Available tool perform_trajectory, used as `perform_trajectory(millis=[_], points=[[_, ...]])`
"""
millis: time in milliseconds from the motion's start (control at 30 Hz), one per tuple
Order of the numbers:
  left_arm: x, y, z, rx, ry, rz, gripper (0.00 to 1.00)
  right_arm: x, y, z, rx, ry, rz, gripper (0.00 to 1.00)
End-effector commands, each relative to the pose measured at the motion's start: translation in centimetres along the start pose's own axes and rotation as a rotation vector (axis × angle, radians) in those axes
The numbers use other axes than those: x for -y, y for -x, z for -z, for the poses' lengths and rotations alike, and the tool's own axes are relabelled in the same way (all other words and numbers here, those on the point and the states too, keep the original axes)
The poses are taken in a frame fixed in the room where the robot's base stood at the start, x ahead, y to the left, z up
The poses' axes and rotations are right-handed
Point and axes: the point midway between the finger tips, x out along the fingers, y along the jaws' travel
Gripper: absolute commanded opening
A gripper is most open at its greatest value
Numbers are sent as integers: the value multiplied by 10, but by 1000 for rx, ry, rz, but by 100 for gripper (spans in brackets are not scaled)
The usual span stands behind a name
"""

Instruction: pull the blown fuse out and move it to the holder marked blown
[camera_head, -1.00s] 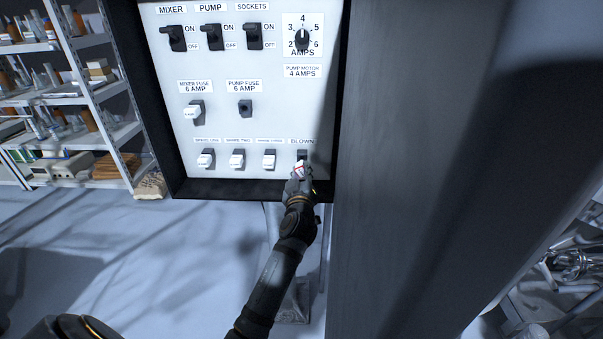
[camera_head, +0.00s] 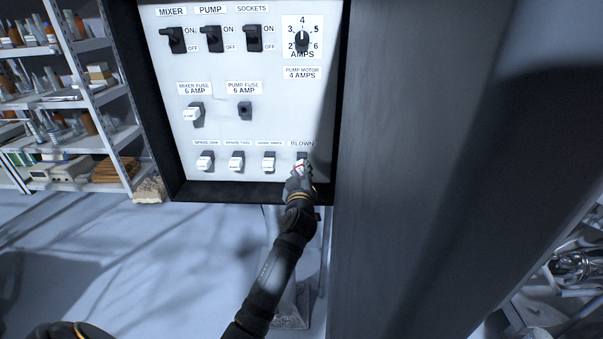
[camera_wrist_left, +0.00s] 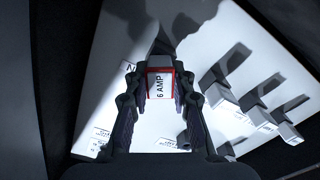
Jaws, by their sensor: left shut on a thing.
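The blown fuse (camera_wrist_left: 160,86) is a white block with a red edge and the marking 6 AMP. My left gripper (camera_head: 299,172) is shut on it, with a finger on each side in the left wrist view (camera_wrist_left: 160,88). The gripper is at the holder marked BLOWN (camera_head: 303,156), at the lower right of the panel. The gripper and fuse cover most of that holder, so how far the fuse sits in it cannot be told. The pump fuse holder (camera_head: 245,109) is empty. My right gripper does not show.
The mixer fuse (camera_head: 193,113) sits in its holder. Three white spare fuses (camera_head: 237,162) stand in a row left of the BLOWN holder. Switches (camera_head: 213,38) and an amps dial (camera_head: 303,40) are above. The box's dark frame (camera_head: 340,110) is close on the right.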

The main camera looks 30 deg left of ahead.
Motion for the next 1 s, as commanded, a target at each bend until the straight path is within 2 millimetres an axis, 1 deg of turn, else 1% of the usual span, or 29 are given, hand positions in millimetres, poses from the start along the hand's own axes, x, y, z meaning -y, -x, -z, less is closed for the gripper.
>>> perform_trajectory(millis=[733, 867, 900, 1000], points=[[0, -15, 0, -1, 0, -1, 0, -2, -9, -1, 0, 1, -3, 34], [0, -15, 0, 0, 1, 0, 0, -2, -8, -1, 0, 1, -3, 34], [0, -15, 0, 0, 1, 0, 29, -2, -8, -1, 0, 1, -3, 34], [0, -15, 0, 0, 1, 0, 42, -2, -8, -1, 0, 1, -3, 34]])
